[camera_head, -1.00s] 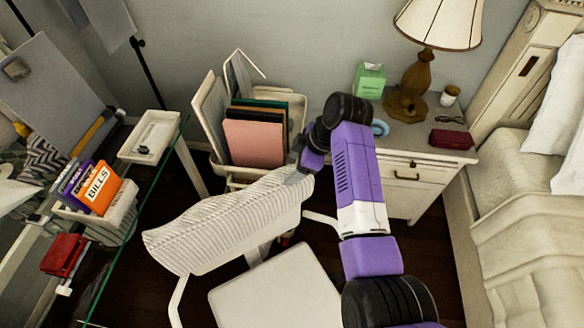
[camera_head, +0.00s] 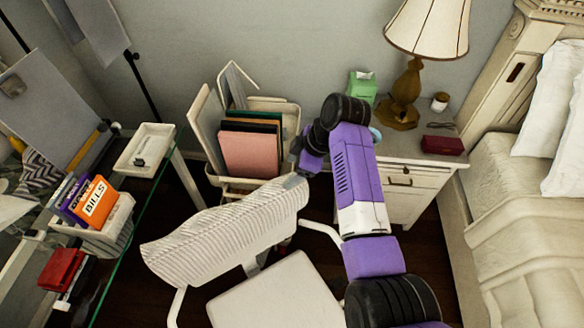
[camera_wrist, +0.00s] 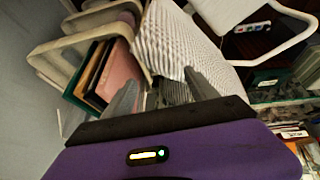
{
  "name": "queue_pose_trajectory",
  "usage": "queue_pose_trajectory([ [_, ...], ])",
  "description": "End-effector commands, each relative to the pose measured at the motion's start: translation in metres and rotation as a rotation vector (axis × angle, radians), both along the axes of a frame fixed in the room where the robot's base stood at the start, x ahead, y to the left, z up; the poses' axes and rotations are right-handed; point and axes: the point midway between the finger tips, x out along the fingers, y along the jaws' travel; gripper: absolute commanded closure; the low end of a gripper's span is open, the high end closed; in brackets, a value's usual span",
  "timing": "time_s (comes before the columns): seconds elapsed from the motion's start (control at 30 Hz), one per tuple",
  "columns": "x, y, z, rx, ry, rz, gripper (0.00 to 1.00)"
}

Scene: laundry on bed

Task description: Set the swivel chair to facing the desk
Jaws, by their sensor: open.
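The swivel chair has a white ribbed backrest (camera_head: 225,232) and a pale seat (camera_head: 275,295), with white armrests. In the head view its backrest slants up to the right, between the seat and the wall side. The glass-topped desk (camera_head: 120,265) is at the left. My gripper (camera_head: 296,180) is at the right end of the backrest's top edge. In the wrist view my gripper (camera_wrist: 160,85) is open, with its two grey fingers apart and the edge of the ribbed backrest (camera_wrist: 180,45) between or just beyond them. I cannot tell whether they touch it.
A file rack with folders (camera_head: 250,150) stands close behind my gripper. A nightstand (camera_head: 410,190) with a lamp (camera_head: 405,95) is to the right, beside the bed (camera_head: 510,210). A bills box (camera_head: 100,225) and a white tray (camera_head: 145,148) are on the desk side.

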Motion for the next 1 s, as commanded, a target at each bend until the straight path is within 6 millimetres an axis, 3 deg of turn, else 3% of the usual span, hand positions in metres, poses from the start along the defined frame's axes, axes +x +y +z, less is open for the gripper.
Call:
queue_pose_trajectory([
  [0.17,0.0,-0.005,0.011,0.001,-0.003,-0.001,0.33],
  [0.57,-0.008,-0.031,0.063,0.001,-0.004,-0.002,0.33],
  [0.93,-0.01,-0.033,0.07,0.0,0.0,0.0,0.33],
  [1.0,-0.01,-0.033,0.07,0.0,0.0,0.0,0.46],
])
